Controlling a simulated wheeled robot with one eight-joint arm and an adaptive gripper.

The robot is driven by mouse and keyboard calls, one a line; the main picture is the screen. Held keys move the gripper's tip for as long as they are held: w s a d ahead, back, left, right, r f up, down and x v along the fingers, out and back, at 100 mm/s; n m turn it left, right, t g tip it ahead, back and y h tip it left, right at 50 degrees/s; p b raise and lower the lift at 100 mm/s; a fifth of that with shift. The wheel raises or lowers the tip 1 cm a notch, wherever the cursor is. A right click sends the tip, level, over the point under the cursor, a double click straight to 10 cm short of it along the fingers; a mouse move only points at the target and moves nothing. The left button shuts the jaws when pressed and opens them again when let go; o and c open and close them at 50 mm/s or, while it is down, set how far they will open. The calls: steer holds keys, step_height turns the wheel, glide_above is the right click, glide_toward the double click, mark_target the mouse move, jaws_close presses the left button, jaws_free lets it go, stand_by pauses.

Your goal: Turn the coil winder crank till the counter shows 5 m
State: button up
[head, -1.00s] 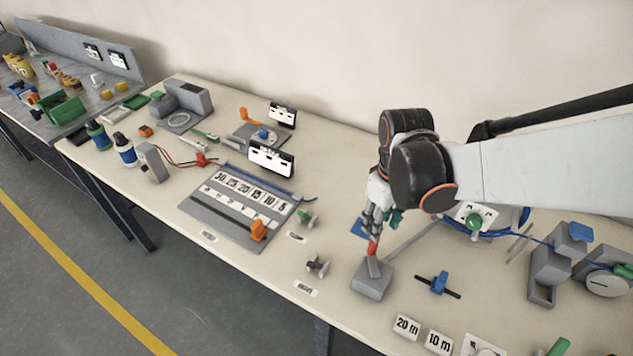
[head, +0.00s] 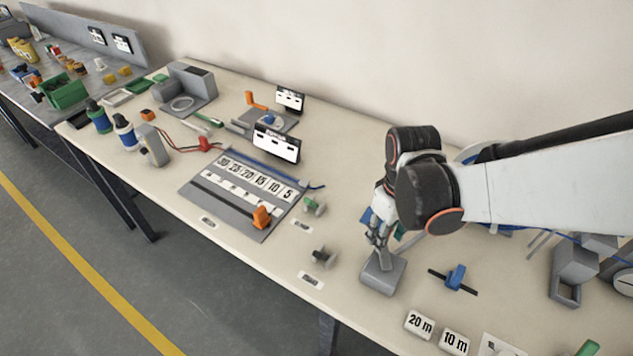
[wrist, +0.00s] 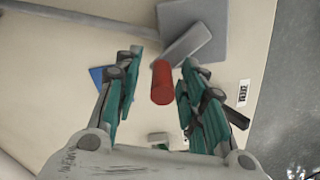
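A grey block (head: 383,275) with a grey crank arm (head: 386,259) stands near the table's front edge in the head view. In the wrist view the crank's red handle (wrist: 162,82) lies between the fingers, joined to the grey arm (wrist: 187,46) on the block (wrist: 202,22). My gripper (head: 378,240) is just above the block. Its teal-padded fingers (wrist: 162,60) are apart on both sides of the handle, with gaps visible. In the head view the fingers hide the handle. My arm covers most of the blue coil behind, and no counter reading can be seen.
A blue slider on a black bar (head: 455,278) and tags marked 20 m (head: 419,323) and 10 m (head: 454,341) lie right of the block. A grey clamp (head: 323,256) and a scale board (head: 205,207) are to the left. A grey open box (head: 567,280) stands at right.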

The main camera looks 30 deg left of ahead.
steer(key=shift+s+a, duration=0.15)
steer(key=shift+s, duration=0.1)
jaws_close()
steer(key=m, duration=0.1)
steer(key=d+m, duration=0.1)
steer(key=m, duration=0.1)
steer(key=shift+w+d, duration=0.2)
steer(key=shift+w, duration=0.2)
steer(key=shift+d+m, duration=0.4)
steer(key=shift+m, duration=0.6)
steer(key=shift+d+m, duration=0.4)
steer(key=shift+m, duration=0.6)
steer(key=shift+o, duration=0.9)
jaws_free()
